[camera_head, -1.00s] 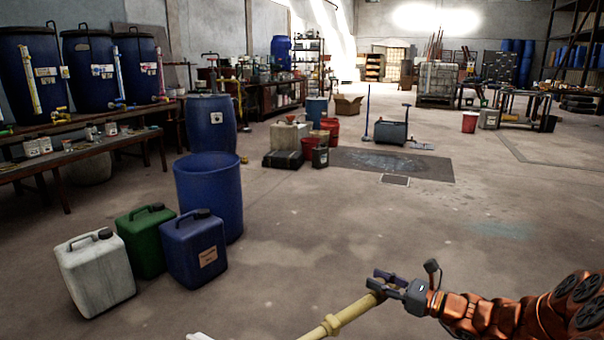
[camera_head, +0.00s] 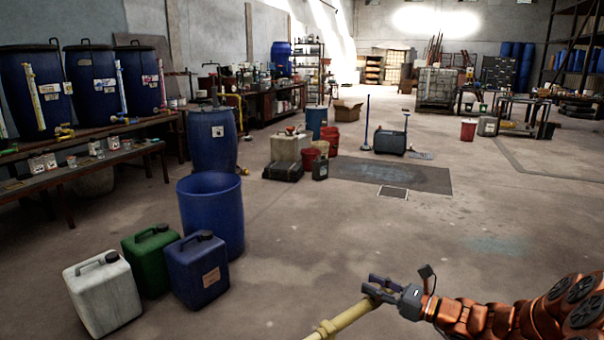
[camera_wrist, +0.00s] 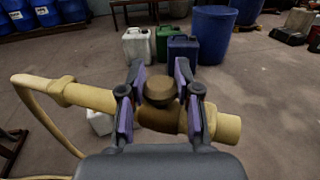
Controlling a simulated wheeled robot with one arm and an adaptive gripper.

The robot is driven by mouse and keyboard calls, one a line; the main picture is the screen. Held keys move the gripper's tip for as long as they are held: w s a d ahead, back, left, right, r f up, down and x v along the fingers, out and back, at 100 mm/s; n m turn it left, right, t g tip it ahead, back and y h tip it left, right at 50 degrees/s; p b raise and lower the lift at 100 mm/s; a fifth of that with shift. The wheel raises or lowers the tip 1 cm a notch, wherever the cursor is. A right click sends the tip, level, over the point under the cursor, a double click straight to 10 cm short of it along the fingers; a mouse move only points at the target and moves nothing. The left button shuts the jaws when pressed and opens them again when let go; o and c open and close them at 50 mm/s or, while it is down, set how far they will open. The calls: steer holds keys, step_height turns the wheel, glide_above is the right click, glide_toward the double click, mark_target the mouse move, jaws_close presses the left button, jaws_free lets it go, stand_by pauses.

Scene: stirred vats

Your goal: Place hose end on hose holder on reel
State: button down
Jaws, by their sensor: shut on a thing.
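My gripper (camera_head: 376,288) is at the lower right of the head view, shut on the yellow-tan hose end (camera_head: 344,319). In the wrist view my gripper (camera_wrist: 160,68) has its fingers on both sides of a brown round knob on the hose end (camera_wrist: 228,128). The open tip of the hose end points right. The hose (camera_wrist: 42,118) loops away to the left and down. The hose end is held above the floor, clear of other things. The reel and its hose holder are not recognizable in either view.
White (camera_head: 103,293), green (camera_head: 150,260) and blue (camera_head: 197,270) canisters stand on the floor at left, beside an open blue barrel (camera_head: 212,215). A long bench (camera_head: 90,155) lines the left wall.

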step_height(320, 180, up, 19)
steer(key=p, duration=2.3)
steer(key=shift+r, duration=0.15)
steer(key=shift+a, duration=0.15)
